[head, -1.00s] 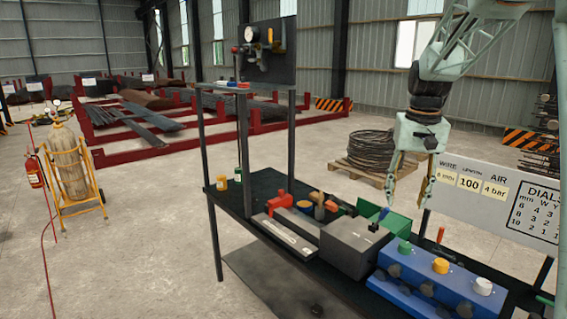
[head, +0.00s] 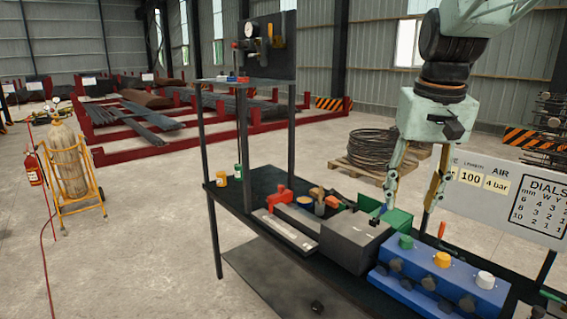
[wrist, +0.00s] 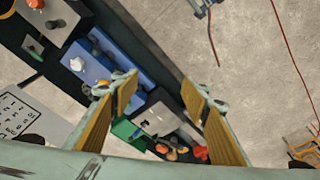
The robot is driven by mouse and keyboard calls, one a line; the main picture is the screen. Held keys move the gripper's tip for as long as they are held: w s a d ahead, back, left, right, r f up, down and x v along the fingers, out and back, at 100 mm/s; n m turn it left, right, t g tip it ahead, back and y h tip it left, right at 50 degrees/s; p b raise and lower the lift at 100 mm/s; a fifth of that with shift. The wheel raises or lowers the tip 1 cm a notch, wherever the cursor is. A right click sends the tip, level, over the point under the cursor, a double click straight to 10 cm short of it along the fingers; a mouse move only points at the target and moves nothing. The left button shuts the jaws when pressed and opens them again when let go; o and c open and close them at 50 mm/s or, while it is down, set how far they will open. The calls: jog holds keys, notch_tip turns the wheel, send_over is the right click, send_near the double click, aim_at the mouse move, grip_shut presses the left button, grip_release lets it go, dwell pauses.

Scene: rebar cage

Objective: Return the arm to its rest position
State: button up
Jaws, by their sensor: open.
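My gripper (head: 408,207) hangs below the pale green wrist at the right of the head view. Its two fingers point down, spread apart, with nothing between them. It appears above the workbench (head: 262,182), in front of the green bin (head: 398,219) and the grey box (head: 355,243) in the picture. The wrist view also shows the open fingers with yellow pads (wrist: 158,90), with the bench passing below them. The blue control box (head: 438,280) with coloured knobs lies on the bench to the lower right of the fingers.
A dial sign (head: 510,205) stands behind the fingers on the right and is partly covered by them. A post-mounted gauge panel (head: 267,48) rises over the bench's far end. Red tool (head: 280,200) and small pots lie on the bench. Open floor (head: 150,250) lies left.

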jog(key=s+a+f+b, duration=0.1)
jog(key=s+a+f, duration=0.1)
jog(key=s, duration=0.8)
jog(key=s+a+f+n+t+b, duration=0.1)
jog(key=s+a+f+b, duration=0.1)
jog(key=s, duration=0.9)
jog(key=s+a+f+b, duration=0.2)
jog(key=s+a+f, duration=0.1)
jog(key=s, duration=0.8)
jog(key=shift+a+f+n+t, duration=0.2)
jog(key=shift+f+n+t, duration=0.2)
dwell(0.6)
